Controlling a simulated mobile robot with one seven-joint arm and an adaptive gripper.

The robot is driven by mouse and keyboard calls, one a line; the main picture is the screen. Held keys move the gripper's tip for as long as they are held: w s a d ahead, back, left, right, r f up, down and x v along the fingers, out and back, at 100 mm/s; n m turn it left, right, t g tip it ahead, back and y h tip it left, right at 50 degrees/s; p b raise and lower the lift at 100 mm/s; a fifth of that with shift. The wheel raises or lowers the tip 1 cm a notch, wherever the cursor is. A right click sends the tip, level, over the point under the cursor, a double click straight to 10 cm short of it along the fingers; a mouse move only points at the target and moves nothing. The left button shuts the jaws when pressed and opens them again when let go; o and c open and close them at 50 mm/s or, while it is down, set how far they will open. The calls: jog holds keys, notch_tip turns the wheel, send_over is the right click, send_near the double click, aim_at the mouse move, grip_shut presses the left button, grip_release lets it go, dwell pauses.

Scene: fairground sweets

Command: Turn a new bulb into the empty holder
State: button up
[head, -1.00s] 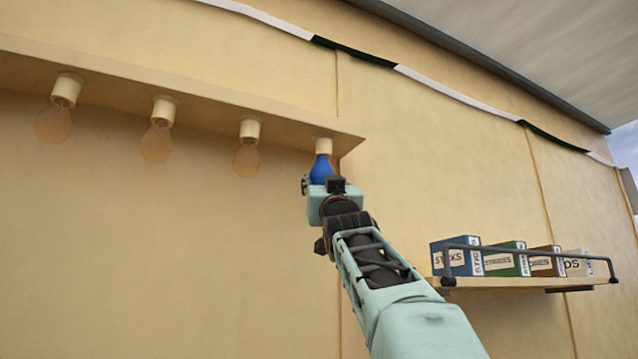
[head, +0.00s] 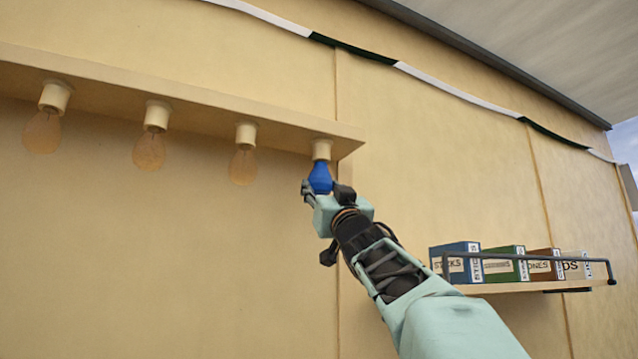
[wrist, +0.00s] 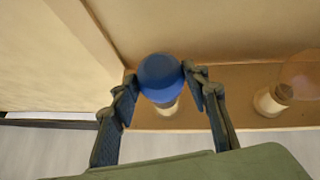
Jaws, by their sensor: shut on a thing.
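A blue bulb (head: 320,178) hangs neck-up at the cream holder (head: 322,149) at the right end of the beam. In the head view its top meets the holder's lower rim; how deep it sits I cannot tell. My gripper (head: 321,190) is below it, shut on the bulb. In the wrist view the blue bulb (wrist: 160,77) sits between both fingers (wrist: 162,88), with the pale holder (wrist: 168,107) behind it. The bulb's neck is mostly hidden in the wrist view.
Several cream holders with amber bulbs (head: 149,150) hang along the wooden beam (head: 190,103) to the left. One amber bulb (wrist: 301,68) shows at the right of the wrist view. A railed shelf (head: 540,286) with boxes (head: 456,262) stands at lower right. The wall below the beam is clear.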

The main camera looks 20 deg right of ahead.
jog(key=shift+d+n+y+p, duration=0.45)
jog(key=shift+y+p, duration=0.55)
jog(key=shift+p, duration=0.15)
jog(key=shift+d+n+y+p, duration=0.4)
jog(key=shift+n+y+p, duration=0.05)
jog(key=shift+y+p, duration=0.6)
jog(key=shift+w+d+n+g+y+p, duration=0.1)
jog(key=shift+n+g+y+p, duration=0.5)
jog(key=shift+y+p, duration=0.85)
jog(key=shift+s+d+n+g+y+p, duration=0.1)
jog(key=shift+d+n+g+y+p, duration=0.1)
jog(key=shift+n+y+p, duration=1.2)
jog(key=shift+w+d+n+g+y+p, duration=0.15)
jog(key=shift+g+y+p, duration=0.25)
jog(key=shift+y+p, duration=1.1)
jog(key=shift+a+f+n+y+b, duration=0.15)
jog(key=shift+n+y+b, duration=0.2)
jog(key=shift+y, duration=0.55)
jog(key=shift+s+f+b, duration=0.25)
jog(key=shift+f+b, duration=0.05)
jog(key=shift+f, duration=0.05)
jog(key=shift+r+p, duration=0.3)
jog(key=shift+r, duration=0.2)
jog(key=o, duration=1.2)
jog(key=shift+w+d+f, duration=0.1)
jog(key=shift+d, duration=0.15)
jog(key=shift+c, duration=0.2)
jog(key=shift+a+g, duration=0.25)
jog(key=shift+g, duration=0.05)
jog(key=shift+a, duration=0.1)
